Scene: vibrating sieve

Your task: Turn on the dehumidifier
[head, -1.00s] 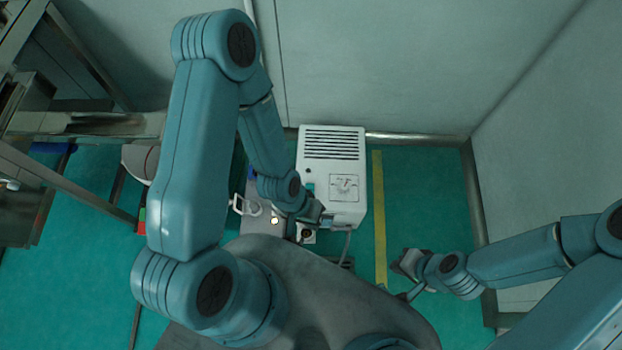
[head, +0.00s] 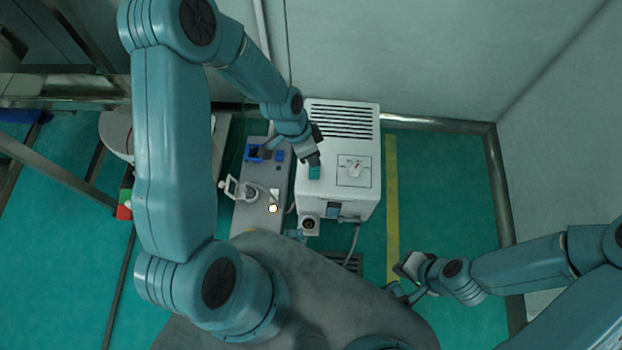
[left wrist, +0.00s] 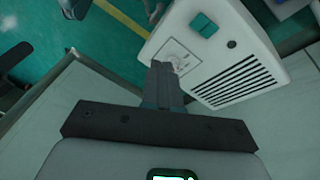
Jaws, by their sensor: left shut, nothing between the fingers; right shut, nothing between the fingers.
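The dehumidifier (head: 340,150) is a white box against the back wall, with black vent slots and a square dial panel (head: 354,172) on top. A teal block (head: 314,173) sits on its top, left of the panel. My left gripper (head: 312,155) is shut and empty, over the left part of the top, close to the teal block. In the left wrist view, the shut fingers (left wrist: 160,68) overlap the edge of the dial panel (left wrist: 178,56), and the teal block (left wrist: 204,26) is apart from them. Contact cannot be told. My right gripper (head: 405,272) is shut and empty over the floor.
A grey unit (head: 262,195) with blue parts and a white handle stands left of the dehumidifier. A small white box with a dark round socket (head: 309,225) stands in front. A yellow line (head: 391,200) runs on the green floor to the right, with clear floor beyond it.

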